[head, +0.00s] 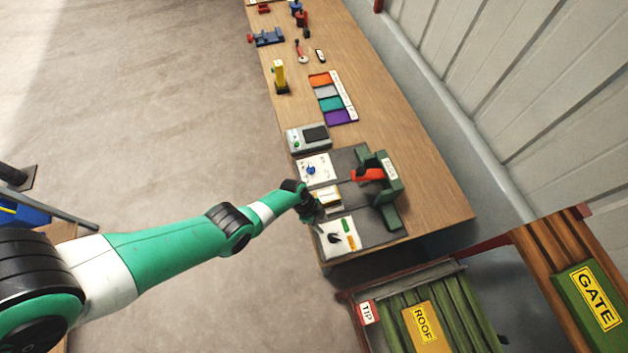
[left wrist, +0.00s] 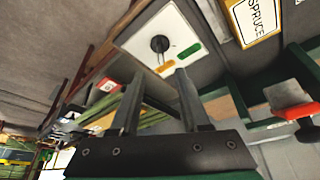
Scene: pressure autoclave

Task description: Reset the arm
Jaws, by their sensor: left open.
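My left arm comes in from the left in the head view and reaches to the near end of the wooden bench (head: 395,150). My left gripper (head: 316,214) is over the grey base plate there, beside a white panel (head: 327,246) with a black knob and green and yellow marks. In the left wrist view the gripper (left wrist: 158,80) shows two dark fingers spread apart with nothing between them. The white panel (left wrist: 135,40) lies beyond the fingertips. I cannot tell how high the fingers are above it. My right gripper is not in view.
A green bracket (head: 391,190) with a red handle (head: 366,175) stands on the plate, near a second white panel (head: 305,166) with a blue knob. Coloured trays (head: 329,104) and a yellow block (head: 279,73) are farther along. Open floor lies left.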

